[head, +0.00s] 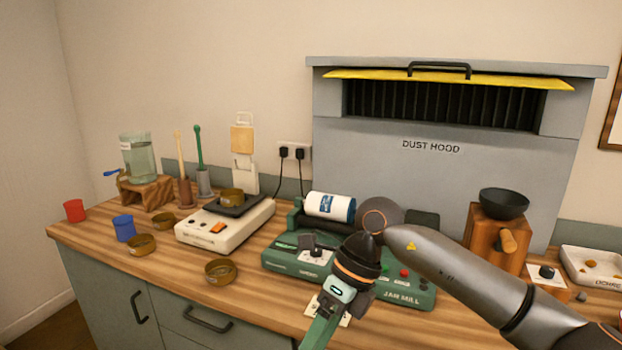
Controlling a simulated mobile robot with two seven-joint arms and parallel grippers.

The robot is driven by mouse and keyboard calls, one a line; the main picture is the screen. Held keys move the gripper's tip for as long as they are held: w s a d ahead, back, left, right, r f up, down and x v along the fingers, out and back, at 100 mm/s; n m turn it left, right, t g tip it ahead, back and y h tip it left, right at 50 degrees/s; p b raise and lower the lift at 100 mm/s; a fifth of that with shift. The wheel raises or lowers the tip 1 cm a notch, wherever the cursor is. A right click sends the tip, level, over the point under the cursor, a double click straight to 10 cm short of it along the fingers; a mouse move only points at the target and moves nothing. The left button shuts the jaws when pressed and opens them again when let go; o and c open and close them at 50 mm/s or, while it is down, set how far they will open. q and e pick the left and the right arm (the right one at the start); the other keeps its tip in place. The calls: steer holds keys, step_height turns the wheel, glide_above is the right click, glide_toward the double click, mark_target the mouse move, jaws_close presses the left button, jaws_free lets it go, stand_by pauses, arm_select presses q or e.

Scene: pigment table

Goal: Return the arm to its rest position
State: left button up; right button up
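My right arm (460,275) comes in from the lower right and bends down at the wrist, in front of the green jar mill (405,290). My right gripper (335,304) points down toward the lower front, over the front edge of the mill and table. A green bar-like part (320,331) extends below it to the bottom of the picture. I cannot tell whether this is a finger or something held, and the fingertips do not show clearly. My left arm and gripper are not in view.
A white jar (330,206) lies on the mill's rollers. Left are a scale (222,228), brass-coloured bowls (221,271), red (74,210) and blue (124,228) cups, and a water jar (139,157). Behind is the dust hood (430,185); right, a wooden grinder (495,240) and white tray (592,266).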

steer(key=s+a+r+m+g+y+p, duration=0.1)
steer(key=s+a+r+m+y, duration=0.15)
steer(key=a+y, duration=0.35)
steer(key=s+a+r+m+g+y, duration=0.1)
steer(key=s+a+m+y, duration=0.3)
steer(key=y, duration=0.3)
steer(key=w+d+f+m+t+h+p, duration=0.1)
steer(key=w+d+f+m+t, duration=0.25)
steer(key=m+t, duration=0.7)
steer(key=w+d+f+m+t, duration=0.2)
steer(key=w+d+m+t, duration=0.25)
steer(key=m+t, duration=0.55)
steer(key=s+d+f+m+t+h, duration=0.1)
steer(key=d+f+m+h, duration=0.65)
steer(key=f+m, duration=0.2)
steer(key=s+d+f+m+g+h, duration=0.3)
steer(key=s+d+f+m+g, duration=0.1)
steer(key=s+f, duration=0.5)
steer(key=s+d+f+m+g+h+p, duration=0.1)
steer(key=s+d+f+m+g+h, duration=0.2)
steer(key=s+d+f, duration=0.4)
step_height(320, 180, down, 3)
steer(key=shift+s+f+m+g+h, duration=0.2)
steer(key=shift+s+m+g+h, duration=0.15)
steer(key=shift+s+m+h, duration=0.5)
steer(key=shift+s+a+y, duration=0.1)
steer(key=shift+y, duration=0.2)
